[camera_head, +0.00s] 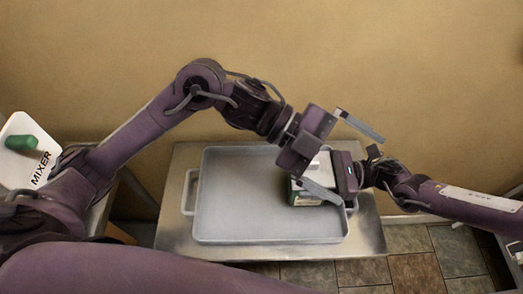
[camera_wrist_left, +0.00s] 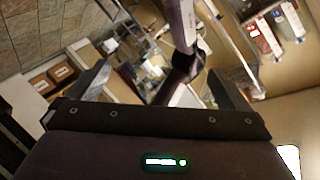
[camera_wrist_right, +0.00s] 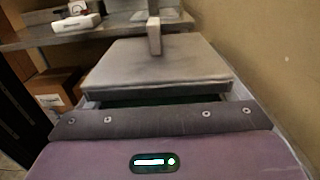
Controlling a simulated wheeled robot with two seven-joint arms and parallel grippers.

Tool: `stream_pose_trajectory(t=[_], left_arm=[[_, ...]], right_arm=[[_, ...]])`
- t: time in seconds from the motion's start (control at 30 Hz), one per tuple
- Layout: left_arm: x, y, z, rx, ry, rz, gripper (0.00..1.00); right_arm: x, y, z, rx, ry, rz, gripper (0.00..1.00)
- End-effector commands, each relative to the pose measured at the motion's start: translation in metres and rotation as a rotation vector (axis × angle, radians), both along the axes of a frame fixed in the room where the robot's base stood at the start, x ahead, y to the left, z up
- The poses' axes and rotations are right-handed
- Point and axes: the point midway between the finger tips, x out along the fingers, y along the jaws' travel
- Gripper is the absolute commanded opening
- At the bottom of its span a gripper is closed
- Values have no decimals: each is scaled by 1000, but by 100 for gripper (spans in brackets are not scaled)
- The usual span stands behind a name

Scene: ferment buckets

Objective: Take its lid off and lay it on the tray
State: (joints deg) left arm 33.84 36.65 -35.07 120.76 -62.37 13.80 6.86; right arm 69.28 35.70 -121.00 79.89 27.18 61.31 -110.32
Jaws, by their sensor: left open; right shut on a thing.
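The bucket (camera_head: 305,198) is a squarish container with a green side, at the right end of the grey tray (camera_head: 270,238). Its pale lid (camera_head: 322,165) is on top; in the right wrist view the lid (camera_wrist_right: 150,70) is a flat grey square with an upright handle (camera_wrist_right: 154,36). My right gripper (camera_head: 345,180) comes from the right and is shut on the bucket, below the lid. My left gripper (camera_head: 362,171) is open and empty, over the bucket in the head view, and hides part of it. The left wrist view does not show the bucket.
The tray lies on a steel table (camera_head: 178,225) against a tan wall. The left and middle of the tray are bare. A white board (camera_head: 30,150) marked MIXER with a green object (camera_head: 20,142) stands at the far left. Shelves with several items show in the left wrist view.

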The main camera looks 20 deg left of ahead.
Motion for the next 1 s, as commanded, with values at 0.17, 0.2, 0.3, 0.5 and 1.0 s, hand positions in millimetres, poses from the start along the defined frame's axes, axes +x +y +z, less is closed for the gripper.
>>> stream_pose_trajectory(t=[0.17, 0.2, 0.3, 0.5, 1.0], left_arm=[[17, 44, -22, -4, 263, 228, 100], [20, 54, -27, -2, 320, 277, 100], [25, 81, -41, 4, 456, 399, 100], [28, 126, -65, 20, 668, 595, 100], [36, 129, -86, 27, 788, 709, 100]], right_arm=[[0, 0, 0, 0, 0, 0, 36], [0, 0, 0, 1, 0, 0, 36], [0, 0, 0, 1, 0, 0, 36], [0, 0, 0, 1, 0, 0, 36], [0, 0, 1, 1, -1, 0, 36]])
